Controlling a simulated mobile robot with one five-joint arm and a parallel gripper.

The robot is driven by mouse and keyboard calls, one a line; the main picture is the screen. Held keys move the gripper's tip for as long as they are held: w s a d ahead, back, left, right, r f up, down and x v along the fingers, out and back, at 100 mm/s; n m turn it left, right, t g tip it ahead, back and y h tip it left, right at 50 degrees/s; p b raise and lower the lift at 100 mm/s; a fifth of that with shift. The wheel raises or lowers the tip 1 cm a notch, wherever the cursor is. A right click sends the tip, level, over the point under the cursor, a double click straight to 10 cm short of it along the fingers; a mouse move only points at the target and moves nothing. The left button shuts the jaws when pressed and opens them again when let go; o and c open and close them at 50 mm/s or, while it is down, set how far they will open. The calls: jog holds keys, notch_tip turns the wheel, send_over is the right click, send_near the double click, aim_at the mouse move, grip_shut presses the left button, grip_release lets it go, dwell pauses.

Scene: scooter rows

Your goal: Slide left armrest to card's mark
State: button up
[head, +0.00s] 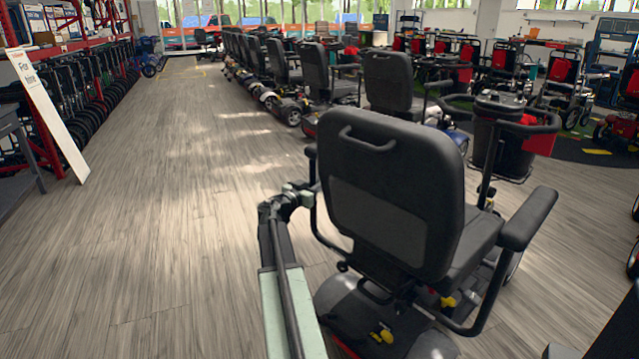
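The near scooter's black seat (388,195) is seen from behind. Its left armrest (312,151) shows only as a bit of pad at the backrest's left edge, with a bent black tube below it. The backrest hides the rest of it. My gripper (303,191), pale green and dark, is level with the lower half of the backrest, at or very near this tube. The fingers are too small to tell whether they are closed or touching it. I cannot make out a card or a mark on it. The right armrest (528,218) is in plain view.
Rows of scooters (315,75) stand behind the near one. A bin-like dark container (503,150) is at the right. A white "For Hire" board (48,115) leans at the left by racks of wheelchairs (88,85). The wooden floor (165,200) is clear at the left.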

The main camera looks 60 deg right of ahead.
grip_shut()
jog(key=shift+s, duration=0.1)
dwell(1.0)
jog(key=shift+s+a, duration=0.15)
jog(key=shift+s, duration=0.4)
jog(key=shift+s+a, duration=0.15)
jog(key=shift+s, duration=0.35)
jog(key=o, duration=0.7)
grip_release()
jog(key=shift+w, duration=0.1)
jog(key=shift+c, duration=0.2)
jog(key=a, duration=0.7)
jog(key=shift+w+a, duration=0.3)
jog(key=shift+a, duration=0.1)
